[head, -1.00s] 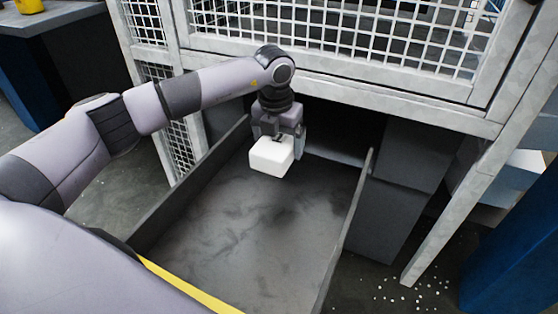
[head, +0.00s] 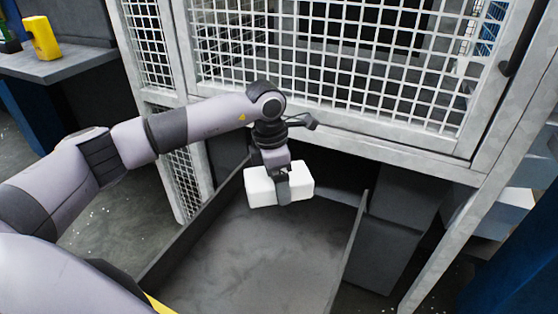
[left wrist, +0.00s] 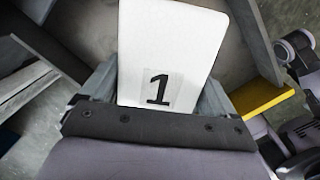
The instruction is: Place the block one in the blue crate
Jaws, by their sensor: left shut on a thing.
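Block one (head: 262,187) is a white foam block, held above the grey metal chute tray (head: 255,268) in front of the press. My left gripper (head: 283,192) is shut on it, with a finger across its near side. In the left wrist view the block (left wrist: 172,45) shows a black "1" label and sits between the fingers of my left gripper (left wrist: 158,100). I see no blue crate that I can make out for certain. My right gripper is not in view.
A caged press frame with white mesh (head: 330,60) stands behind the tray. The tray has raised side walls. A grey bench (head: 65,62) with a yellow object (head: 42,38) is at upper left. A blue surface (head: 520,255) is at lower right.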

